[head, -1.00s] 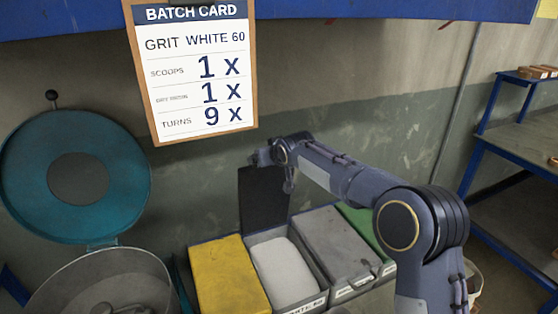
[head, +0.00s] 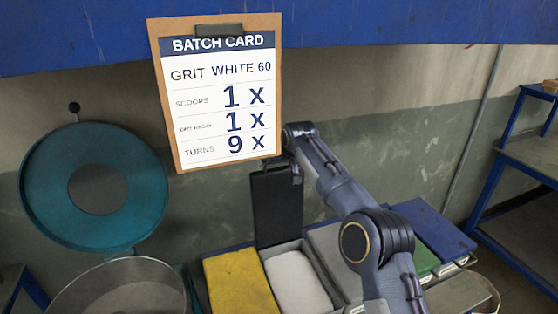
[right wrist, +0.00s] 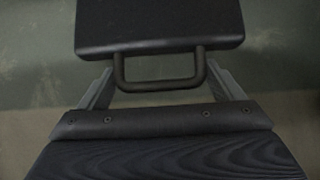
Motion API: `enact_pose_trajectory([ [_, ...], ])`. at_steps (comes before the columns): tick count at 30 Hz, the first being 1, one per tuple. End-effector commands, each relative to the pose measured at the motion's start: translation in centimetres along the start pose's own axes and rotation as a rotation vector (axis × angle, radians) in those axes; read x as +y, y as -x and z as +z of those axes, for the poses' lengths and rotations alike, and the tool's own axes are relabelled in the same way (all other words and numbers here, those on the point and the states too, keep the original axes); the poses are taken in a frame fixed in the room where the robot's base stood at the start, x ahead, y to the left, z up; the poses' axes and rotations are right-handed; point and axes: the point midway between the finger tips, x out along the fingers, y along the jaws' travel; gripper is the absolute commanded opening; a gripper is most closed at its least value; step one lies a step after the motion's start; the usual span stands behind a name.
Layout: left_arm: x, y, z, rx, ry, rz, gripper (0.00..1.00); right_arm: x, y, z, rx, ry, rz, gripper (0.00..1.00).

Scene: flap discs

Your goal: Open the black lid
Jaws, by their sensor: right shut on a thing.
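The black lid (head: 278,207) stands open, about upright, behind the bin of white grit (head: 297,283). Its bar handle (right wrist: 160,84) shows in the right wrist view, below the lid's dark edge (right wrist: 160,28). My right gripper (right wrist: 163,88) is shut on this handle, with one finger at each side of it. In the head view my right gripper (head: 295,168) is at the lid's upper right, partly hidden by the lid and arm. My left gripper is not in view.
A yellow bin (head: 238,283) is left of the white one. Grey, green and blue lids lie to the right, partly behind my arm. A batch card (head: 220,95) hangs above. A drum (head: 118,290) with a raised teal lid (head: 140,190) stands at left.

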Motion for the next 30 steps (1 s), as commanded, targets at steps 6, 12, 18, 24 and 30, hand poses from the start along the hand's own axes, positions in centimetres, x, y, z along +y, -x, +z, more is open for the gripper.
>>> enact_pose_trajectory([
  [6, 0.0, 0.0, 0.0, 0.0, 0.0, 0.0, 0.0, 0.1, 0.2, -0.2, 0.006, 0.002, 0.002, 0.46],
  [12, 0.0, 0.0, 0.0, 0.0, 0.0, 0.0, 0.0, 0.1, 0.2, -0.2, 0.006, 0.001, 0.002, 1.0],
  [18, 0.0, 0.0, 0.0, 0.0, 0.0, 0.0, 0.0, 0.0, 0.1, -0.1, 0.003, 0.001, 0.001, 1.0],
  [24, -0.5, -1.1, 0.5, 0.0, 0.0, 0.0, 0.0, 0.0, 1.7, 0.0, 0.005, 0.002, 0.001, 1.0],
  [30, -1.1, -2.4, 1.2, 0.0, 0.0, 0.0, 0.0, 0.0, 5.2, 0.1, 0.007, 0.002, 0.001, 1.0],
])
